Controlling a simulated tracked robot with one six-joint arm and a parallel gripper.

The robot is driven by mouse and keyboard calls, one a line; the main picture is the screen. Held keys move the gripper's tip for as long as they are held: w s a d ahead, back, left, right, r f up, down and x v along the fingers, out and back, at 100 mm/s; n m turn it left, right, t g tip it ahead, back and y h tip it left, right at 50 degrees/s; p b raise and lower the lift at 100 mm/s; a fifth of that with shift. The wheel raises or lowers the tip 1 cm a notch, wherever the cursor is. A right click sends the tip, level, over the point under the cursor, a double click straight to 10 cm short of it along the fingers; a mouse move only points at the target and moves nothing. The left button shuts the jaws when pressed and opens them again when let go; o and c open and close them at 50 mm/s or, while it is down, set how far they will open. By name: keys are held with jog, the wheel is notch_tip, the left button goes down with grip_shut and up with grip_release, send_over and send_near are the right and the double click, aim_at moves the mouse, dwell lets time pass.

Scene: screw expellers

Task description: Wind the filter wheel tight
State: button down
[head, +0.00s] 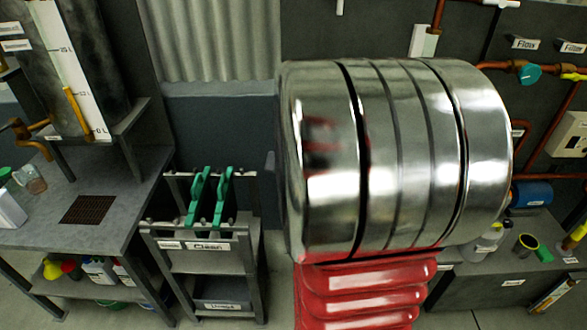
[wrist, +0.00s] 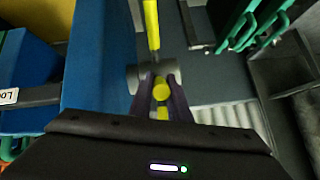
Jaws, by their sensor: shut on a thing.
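In the wrist view, my gripper (wrist: 160,78) is shut on a yellow part with a round end (wrist: 161,92), beside a grey cylindrical hub (wrist: 134,78). A yellow bar (wrist: 151,24) runs up from the hub. The hub and yellow bars look like the filter wheel, but its full shape is not visible. The fingers hide part of the hub. How tight the wheel is cannot be told. In the head view neither the wheel nor my gripper shows.
A blue block (wrist: 98,55) stands left of the fingers. A rack (head: 198,228) labelled "Clean" holds green-handled plates (head: 197,200). A grey table (head: 130,190) stands at left. Copper pipes (head: 497,65) line the right wall. A large foreground shape blocks the middle of the head view.

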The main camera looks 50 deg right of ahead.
jog(key=shift+a+f, duration=0.15)
jog(key=shift+f, duration=0.05)
jog(key=c, duration=1.7)
grip_release()
jog(key=shift+r, duration=0.15)
jog(key=shift+o, duration=0.2)
